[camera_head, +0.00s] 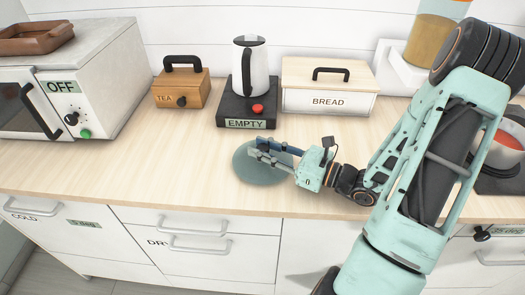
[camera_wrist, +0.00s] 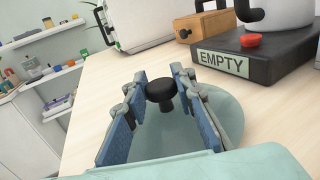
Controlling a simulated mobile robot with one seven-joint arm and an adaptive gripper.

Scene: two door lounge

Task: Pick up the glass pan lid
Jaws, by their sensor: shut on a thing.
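The glass pan lid (camera_head: 258,173) is a round, greenish, see-through disc near the front of the wooden counter. It also shows in the wrist view (camera_wrist: 228,112), with a black knob (camera_wrist: 160,90) standing up from its middle. My gripper (camera_head: 260,149) reaches in from the right, over the lid. In the wrist view my gripper (camera_wrist: 158,83) has its two blue-padded fingers on either side of the knob, shut on it. In the head view the fingers hide the knob. I cannot tell whether the lid is touching the counter.
Behind the lid are a kettle (camera_head: 249,65) on a dark base marked EMPTY (camera_head: 245,124), a wooden TEA box (camera_head: 181,92) and a white BREAD box (camera_head: 328,101). A microwave (camera_head: 100,70) marked OFF stands at left. The counter left of the lid is clear.

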